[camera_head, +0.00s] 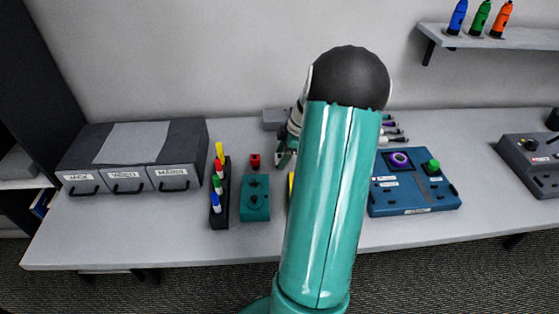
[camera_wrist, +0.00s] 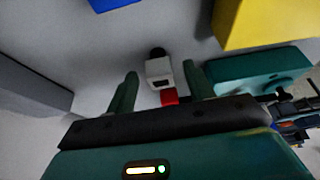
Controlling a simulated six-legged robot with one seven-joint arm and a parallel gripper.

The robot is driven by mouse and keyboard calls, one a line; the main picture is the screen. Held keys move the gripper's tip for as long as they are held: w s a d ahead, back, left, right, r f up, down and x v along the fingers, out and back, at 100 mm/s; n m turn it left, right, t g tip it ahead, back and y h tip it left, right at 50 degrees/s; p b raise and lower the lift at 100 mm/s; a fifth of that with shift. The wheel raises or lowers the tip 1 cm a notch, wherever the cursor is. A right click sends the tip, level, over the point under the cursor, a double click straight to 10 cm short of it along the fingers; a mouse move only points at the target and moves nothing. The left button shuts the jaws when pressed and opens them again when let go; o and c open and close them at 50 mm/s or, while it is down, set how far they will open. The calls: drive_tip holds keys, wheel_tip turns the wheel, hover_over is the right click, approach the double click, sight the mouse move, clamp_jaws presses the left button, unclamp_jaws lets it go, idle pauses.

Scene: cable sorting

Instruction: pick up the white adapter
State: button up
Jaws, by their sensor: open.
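The white adapter (camera_wrist: 159,73) shows in the wrist view, with a black end at its far side and a red piece (camera_wrist: 169,97) at its near side. My gripper (camera_wrist: 161,68) is open, with one dark green finger on each side of the adapter. A gap shows between each finger and the adapter, and I cannot tell the height difference. In the head view my gripper (camera_head: 284,156) is partly hidden by my arm, over the back of the table. I cannot make out the adapter in that view.
A teal box (camera_head: 255,198) and a marker rack (camera_head: 219,200) stand left of my arm. A grey drawer unit (camera_head: 150,130) is at the far left. A blue panel (camera_head: 413,195) lies to the right. In the wrist view a yellow block (camera_wrist: 262,22) is close at upper right.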

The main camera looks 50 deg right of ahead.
drive_tip(key=shift+x, duration=1.1)
drive_tip(key=shift+c, duration=0.2)
drive_tip(key=c, duration=1)
drive_tip(key=shift+c, duration=0.2)
drive_tip(key=shift+r, duration=0.15)
